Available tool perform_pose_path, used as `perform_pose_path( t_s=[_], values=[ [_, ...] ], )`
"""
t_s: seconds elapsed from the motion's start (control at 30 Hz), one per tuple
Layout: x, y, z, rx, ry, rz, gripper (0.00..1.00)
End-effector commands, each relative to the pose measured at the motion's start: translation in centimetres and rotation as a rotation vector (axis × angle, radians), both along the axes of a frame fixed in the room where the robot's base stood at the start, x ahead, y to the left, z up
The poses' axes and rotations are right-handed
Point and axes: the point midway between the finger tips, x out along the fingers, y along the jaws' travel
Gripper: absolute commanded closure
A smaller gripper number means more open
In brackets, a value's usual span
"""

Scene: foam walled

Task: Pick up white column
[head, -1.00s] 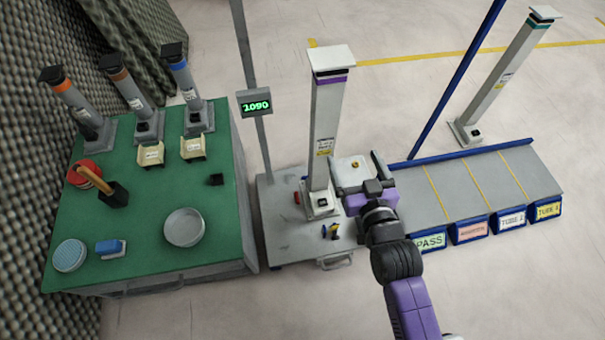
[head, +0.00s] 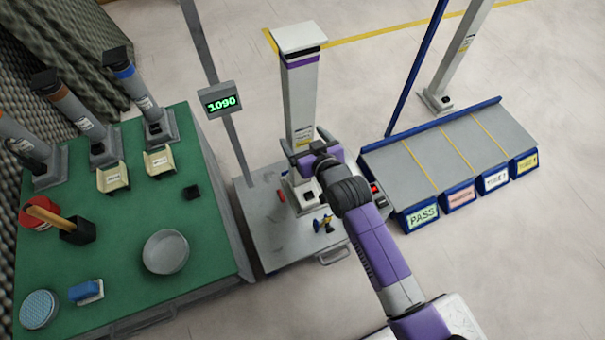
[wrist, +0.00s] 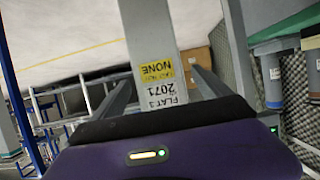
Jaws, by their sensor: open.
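The white column (head: 301,95) with a purple band and a pale flat cap stands upright on the grey cart. Its lower part and foot are partly hidden by my gripper (head: 305,149). My gripper is open at the column's lower half, near its label. In the wrist view, the column (wrist: 150,35) rises between the two spread fingers of my gripper (wrist: 160,80), with visible space on the right side. A yellow-and-white label (wrist: 161,83) on it reads upside down. Whether a finger touches the column cannot be told.
A pole display (head: 220,100) reads 1090. At left, a green bench (head: 120,215) holds several grey columns and a round dish (head: 166,251). At right are a labelled rack (head: 410,175) and another pale column (head: 460,60).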

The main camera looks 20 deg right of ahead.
Motion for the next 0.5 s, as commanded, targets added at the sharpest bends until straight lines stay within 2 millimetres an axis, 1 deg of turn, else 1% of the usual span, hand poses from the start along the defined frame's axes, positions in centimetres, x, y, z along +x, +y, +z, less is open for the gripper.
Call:
perform_pose_path(
  t_s=[0.03,0.1,0.33,0.37,0.5],
  values=[
    [0.48,-0.02,-0.38,0.0,0.0,0.0,0.13],
    [0.82,-0.03,-0.36,-0.001,-0.001,-0.001,0.13],
    [0.88,-0.02,-0.29,-0.001,0.0,-0.001,0.13],
    [0.88,-0.02,-0.29,-0.001,0.0,-0.001,0.17],
    [0.87,-0.01,-0.28,-0.001,0.0,0.0,0.44]
  ],
)
